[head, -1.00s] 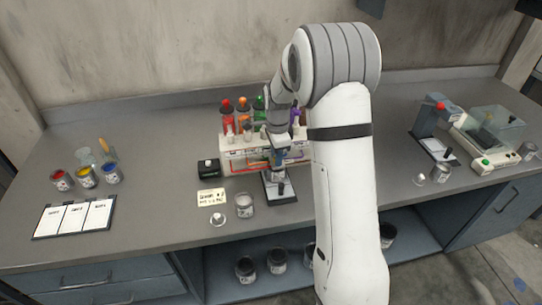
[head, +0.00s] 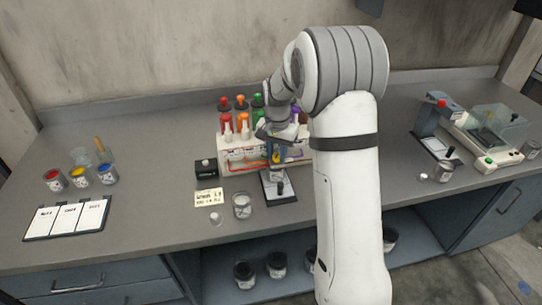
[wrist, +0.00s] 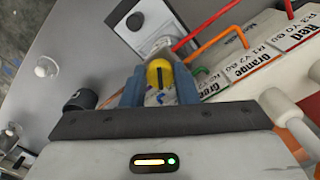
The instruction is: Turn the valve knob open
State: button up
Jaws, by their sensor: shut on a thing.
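The valve knob (wrist: 159,73) is yellow with a dark slot-like mark on its face, at the centre of the wrist view. The two blue fingers of my gripper (wrist: 158,88) stand on either side of it and are shut on it. In the head view my gripper (head: 277,154) is at the front of the white dispenser rack (head: 232,154), above the platform (head: 283,196) on the bench. Only a bit of yellow shows between the fingers there. My wrist hides part of the rack.
Red, orange and green bottles (head: 241,103) stand on the rack, close to my wrist. A glass jar (head: 242,206) and note card (head: 209,198) lie in front. A black box (head: 206,168) is left of the rack.

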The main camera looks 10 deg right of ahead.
aim_at(277, 155)
jog(key=n, duration=0.3)
jog(key=shift+w+d+n+b, duration=0.15)
jog(key=shift+n+b, duration=0.15)
jog(key=shift+b, duration=0.05)
jog(key=shift+r+n, duration=0.15)
jog(key=shift+n, duration=1.65)
jog(key=o, duration=1)
notch_tip(277, 155, up, 8)
jog(key=shift+f+b, duration=0.2)
jog(key=shift+b, duration=0.35)
